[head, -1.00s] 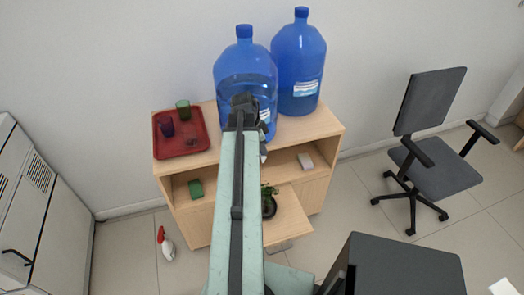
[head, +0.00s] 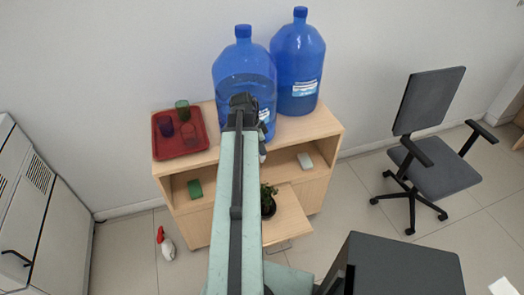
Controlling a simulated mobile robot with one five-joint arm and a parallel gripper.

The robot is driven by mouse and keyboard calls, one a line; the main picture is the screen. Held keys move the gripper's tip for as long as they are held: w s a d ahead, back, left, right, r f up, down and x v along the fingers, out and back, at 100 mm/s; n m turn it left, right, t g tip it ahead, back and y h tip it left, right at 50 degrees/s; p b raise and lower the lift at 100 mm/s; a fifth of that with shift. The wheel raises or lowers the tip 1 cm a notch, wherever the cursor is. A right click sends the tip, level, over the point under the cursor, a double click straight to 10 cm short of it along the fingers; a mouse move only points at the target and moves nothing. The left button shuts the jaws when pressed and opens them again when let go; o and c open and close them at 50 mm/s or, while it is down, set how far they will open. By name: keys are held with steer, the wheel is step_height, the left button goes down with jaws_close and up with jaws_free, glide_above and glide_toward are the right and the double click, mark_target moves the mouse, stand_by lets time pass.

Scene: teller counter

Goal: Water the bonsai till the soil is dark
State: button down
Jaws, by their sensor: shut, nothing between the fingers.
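The bonsai (head: 268,199) is a small green plant in a dark pot on a pull-out wooden board low at the cabinet's front. My arm covers its left side, and its soil is too small and hidden to judge. A spray bottle (head: 166,244) with a red head and pale body stands on the floor left of the cabinet. My gripper (head: 262,154) shows only partly behind the arm's far end, in front of the cabinet top and the left water bottle. It is shut and empty, above and apart from the bonsai.
Two large blue water bottles (head: 244,80) (head: 297,62) stand on the wooden cabinet (head: 322,124). A red tray (head: 200,146) holds a green cup (head: 182,109), a purple cup (head: 165,127) and a reddish cup (head: 188,134). An office chair (head: 433,165) stands right. Floor around the spray bottle is clear.

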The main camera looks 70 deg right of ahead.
steer(key=shift+r+p, duration=0.75)
steer(key=shift+r, duration=0.05)
steer(key=shift+w+r+p, duration=0.1)
steer(key=shift+r+p, duration=0.45)
steer(key=d+p+v, duration=0.2)
steer(key=p+v, duration=1)
steer(key=shift+w+r, duration=0.2)
steer(key=shift+r, duration=0.15)
steer(key=shift+d, duration=0.1)
